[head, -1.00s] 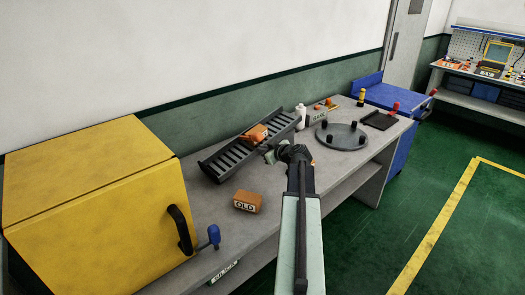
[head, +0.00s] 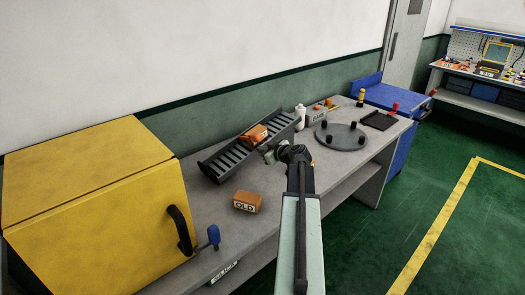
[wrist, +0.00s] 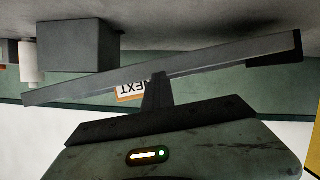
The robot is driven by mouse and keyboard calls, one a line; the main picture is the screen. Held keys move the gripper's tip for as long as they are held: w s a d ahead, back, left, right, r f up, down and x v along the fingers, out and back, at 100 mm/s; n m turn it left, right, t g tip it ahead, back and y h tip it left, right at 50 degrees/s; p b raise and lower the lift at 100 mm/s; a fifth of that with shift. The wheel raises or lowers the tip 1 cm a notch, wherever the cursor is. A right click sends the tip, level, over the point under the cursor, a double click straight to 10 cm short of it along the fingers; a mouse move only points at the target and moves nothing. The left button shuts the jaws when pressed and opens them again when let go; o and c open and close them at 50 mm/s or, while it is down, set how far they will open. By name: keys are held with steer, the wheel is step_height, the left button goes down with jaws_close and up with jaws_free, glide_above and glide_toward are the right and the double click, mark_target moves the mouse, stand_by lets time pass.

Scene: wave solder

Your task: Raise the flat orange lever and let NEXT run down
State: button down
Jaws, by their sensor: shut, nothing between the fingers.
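The NEXT box (head: 256,133) is orange and sits on a dark grey sloping roller chute (head: 212,170) on the bench. In the wrist view its NEXT label (wrist: 131,91) shows upside down behind the chute's side rail (wrist: 215,57). I cannot tell the flat orange lever apart from the orange box. My gripper (head: 268,155) is at the near side of the chute, just right of and below the box. It is shut and empty; in the wrist view its narrow fingers (wrist: 158,88) reach up to the rail. I cannot tell whether they touch it.
An orange OLD box (head: 247,201) lies on the bench in front of the chute. A yellow cabinet (head: 90,200) with a black handle stands at the left. A white bottle (head: 300,117), a grey box (head: 316,118) and a round plate with pegs (head: 341,143) stand to the right.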

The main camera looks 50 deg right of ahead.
steer(key=c, duration=2.1)
jaws_free()
steer(key=o, duration=1.1)
steer(key=shift+c, duration=0.2)
steer(key=p+v, duration=0.2)
steer(key=v, duration=0.6)
steer(key=shift+p, duration=0.4)
